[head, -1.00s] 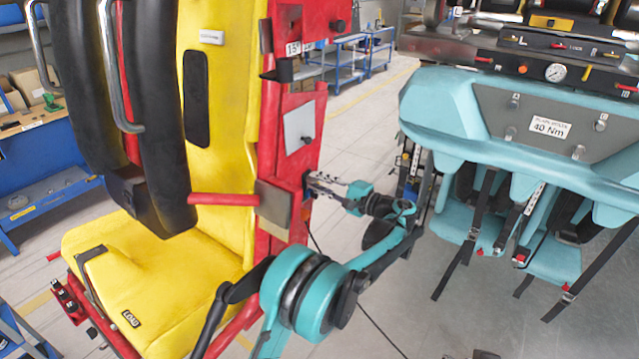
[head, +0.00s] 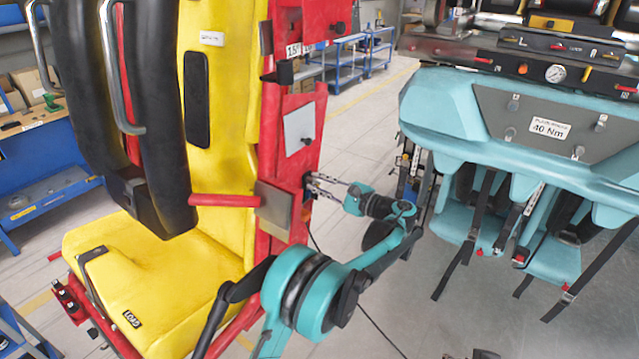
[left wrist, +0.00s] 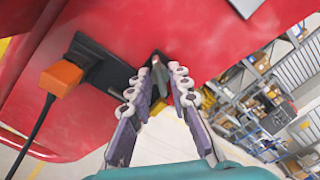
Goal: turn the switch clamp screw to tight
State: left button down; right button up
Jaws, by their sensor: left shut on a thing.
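In the left wrist view, a small dark clamp screw (left wrist: 157,66) stands out from the red side of the seat frame (left wrist: 210,40). My left gripper (left wrist: 165,72) has its two roller-lined fingers closed around it, one on each side. The fingers hide part of the screw, so its turn position cannot be told. Beside it, a black switch bracket (left wrist: 98,68) carries an orange plug (left wrist: 62,77) with a black cable. In the head view, my left gripper (head: 312,184) reaches the red post (head: 287,155) from the right. My right gripper is not in view.
The yellow seat (head: 170,275) and its black restraint (head: 155,130) stand left of the post. A red bar (head: 225,200) juts from it. A teal seat row (head: 540,110) with hanging straps is at the right. Grey floor (head: 360,110) lies between.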

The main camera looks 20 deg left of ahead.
pick_arm(q)
jog(key=m, duration=2.6)
jog(key=shift+p, duration=0.4)
jog(key=shift+m, duration=0.3)
jog(key=c, duration=1.7)
grip_release()
jog(key=shift+d, duration=0.1)
